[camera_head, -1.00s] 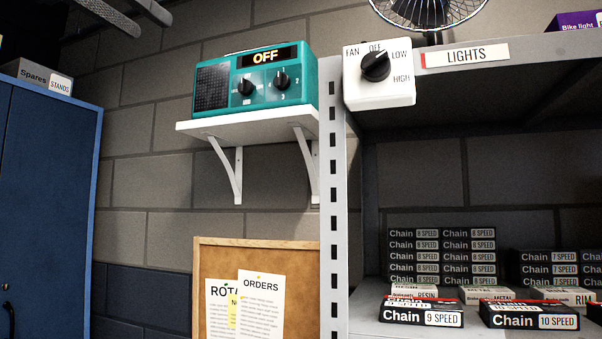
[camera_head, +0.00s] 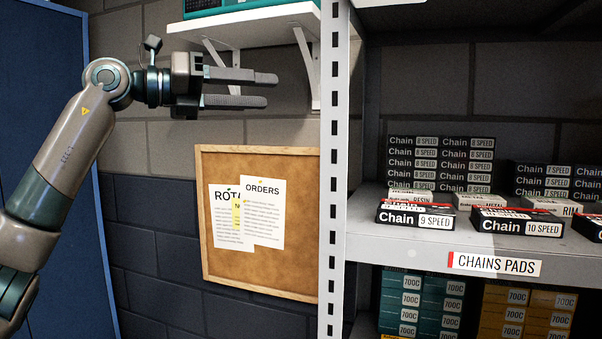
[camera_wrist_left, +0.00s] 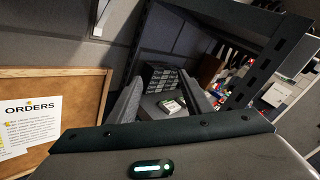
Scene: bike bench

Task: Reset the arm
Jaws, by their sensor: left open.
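My left arm comes in from the left in the head view. Its gripper (camera_head: 255,89) is open and empty, with two grey fingers pointing right. It shows in front of the wall, below the white bracket shelf (camera_head: 255,24) and above the cork board (camera_head: 210,255). In the left wrist view the two fingers (camera_wrist_left: 165,100) are apart, with chain boxes (camera_wrist_left: 165,76) seen between them in the distance. My right gripper is not in view.
A grey shelving unit (camera_head: 333,180) stands right of the gripper, holding chain boxes (camera_head: 415,214) and lower 700C boxes (camera_head: 420,303). A blue cabinet (camera_head: 40,90) is at the left. The cork board also shows in the left wrist view (camera_wrist_left: 92,90).

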